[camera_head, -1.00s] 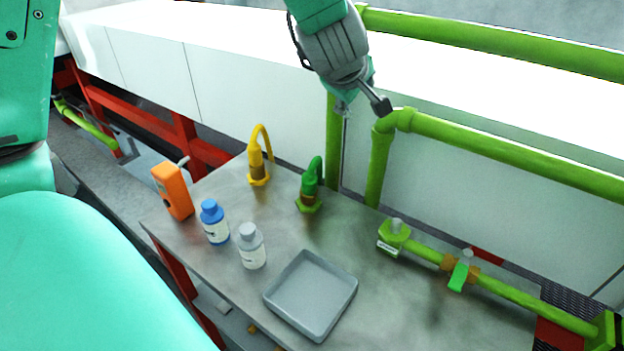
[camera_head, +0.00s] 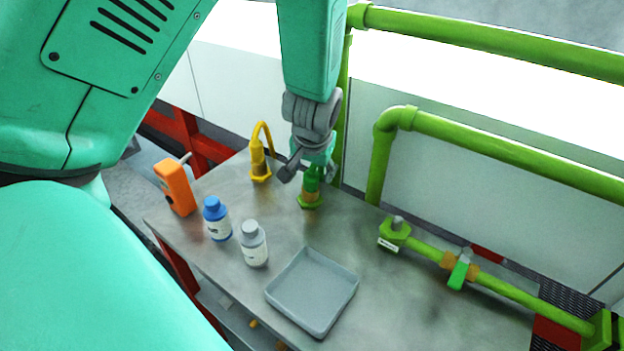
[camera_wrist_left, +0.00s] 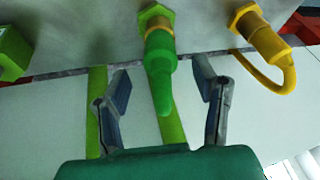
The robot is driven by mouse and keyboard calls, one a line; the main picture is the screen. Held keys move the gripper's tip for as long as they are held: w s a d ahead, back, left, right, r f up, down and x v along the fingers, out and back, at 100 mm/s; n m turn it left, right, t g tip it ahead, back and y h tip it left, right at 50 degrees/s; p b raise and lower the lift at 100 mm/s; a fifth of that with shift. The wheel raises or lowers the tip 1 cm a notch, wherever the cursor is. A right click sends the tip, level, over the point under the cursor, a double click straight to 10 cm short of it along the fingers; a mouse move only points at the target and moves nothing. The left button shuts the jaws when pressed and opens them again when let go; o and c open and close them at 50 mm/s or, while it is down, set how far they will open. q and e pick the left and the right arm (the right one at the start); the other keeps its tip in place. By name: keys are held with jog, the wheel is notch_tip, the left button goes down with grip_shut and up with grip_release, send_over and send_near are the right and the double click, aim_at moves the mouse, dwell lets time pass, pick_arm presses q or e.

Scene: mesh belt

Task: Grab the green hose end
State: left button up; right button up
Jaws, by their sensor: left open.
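The green hose end (camera_head: 311,192) stands on the metal table, its hexagonal base on the tabletop and its upper part partly hidden by my gripper. My left gripper (camera_head: 302,168) is open, right at the upper part of the green hose end. In the left wrist view, the green hose end (camera_wrist_left: 161,65) points down between the two open fingers of my left gripper (camera_wrist_left: 164,92), with a gap on each side. I cannot see contact. My right gripper is not in view.
The yellow hose end (camera_head: 260,163) stands close on the left. An orange device (camera_head: 175,187), a blue-capped bottle (camera_head: 216,220), a grey-capped bottle (camera_head: 253,245) and a grey tray (camera_head: 312,291) are in front. Green pipes (camera_head: 500,160) run behind; a valve pipe (camera_head: 461,270) lies right.

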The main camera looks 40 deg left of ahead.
aim_at(310, 188)
pick_arm(q)
jog(key=x, duration=0.5)
jog(key=shift+f, duration=0.2)
jog(key=shift+s+r, duration=0.1)
grip_shut()
